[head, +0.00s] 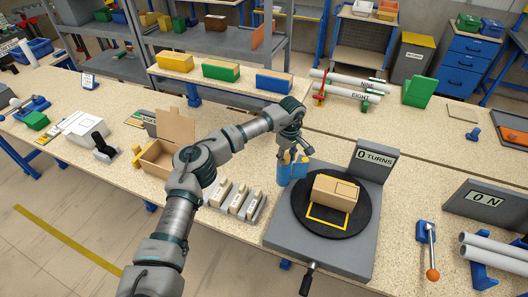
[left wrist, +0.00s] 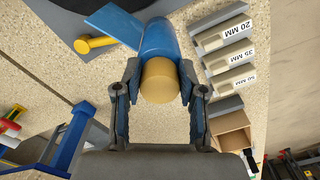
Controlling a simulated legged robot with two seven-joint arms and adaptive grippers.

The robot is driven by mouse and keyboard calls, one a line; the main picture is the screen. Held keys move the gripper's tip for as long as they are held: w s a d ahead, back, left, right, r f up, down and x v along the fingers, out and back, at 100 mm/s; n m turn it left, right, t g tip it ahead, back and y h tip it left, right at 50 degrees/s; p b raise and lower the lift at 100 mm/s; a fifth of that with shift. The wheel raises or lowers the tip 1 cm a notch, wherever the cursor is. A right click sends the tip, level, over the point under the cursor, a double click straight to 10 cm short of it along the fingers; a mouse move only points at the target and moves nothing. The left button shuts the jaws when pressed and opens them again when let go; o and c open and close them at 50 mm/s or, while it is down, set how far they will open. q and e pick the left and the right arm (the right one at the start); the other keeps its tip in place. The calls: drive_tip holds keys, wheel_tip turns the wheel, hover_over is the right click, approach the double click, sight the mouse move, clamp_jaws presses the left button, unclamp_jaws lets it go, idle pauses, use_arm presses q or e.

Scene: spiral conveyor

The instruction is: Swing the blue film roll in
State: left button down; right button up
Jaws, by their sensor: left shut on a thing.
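The blue film roll (head: 285,172) stands at the left edge of the grey wrapping machine, close to the black turntable (head: 303,225). In the left wrist view the roll (left wrist: 157,42) is a blue cylinder with a tan core end (left wrist: 160,82), and a flat blue piece (left wrist: 112,24) sits beside it. My left gripper (head: 292,150) is above the roll. In the left wrist view its fingers (left wrist: 160,68) are closed against both sides of the roll. A cardboard box (head: 335,190) lies on the turntable, inside a yellow outline. My right gripper is not in view.
A sign (head: 375,158) behind the turntable reads "0 TURNS". A grey rack of labelled blocks (head: 238,204) and an open carton (head: 160,158) stand to the left. A lever with an orange knob (head: 432,273) is at right. Bare tabletop lies between.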

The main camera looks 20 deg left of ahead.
use_arm(q)
drive_tip(key=shift+d, duration=0.4)
drive_tip(key=shift+a, duration=0.4)
drive_tip(key=shift+w+a, duration=0.1)
drive_tip(key=shift+a, duration=0.15)
drive_tip(key=c, duration=0.8)
unclamp_jaws()
drive_tip(key=shift+a, duration=0.25)
drive_tip(key=shift+c, duration=0.2)
drive_tip(key=shift+o, duration=0.9)
drive_tip(key=shift+w+a+f, duration=0.1)
drive_tip(key=shift+w+f, duration=0.05)
drive_tip(key=shift+d, duration=0.3)
drive_tip(key=shift+d+r, duration=0.2)
drive_tip(key=shift+r, duration=0.2)
drive_tip(key=r, duration=0.4)
drive_tip(key=shift+d+r, duration=0.2)
drive_tip(key=shift+r, duration=0.15)
wheel_tip(320, 180, up, 6)
drive_tip(key=shift+a+r, duration=0.25)
drive_tip(key=shift+a, duration=0.05)
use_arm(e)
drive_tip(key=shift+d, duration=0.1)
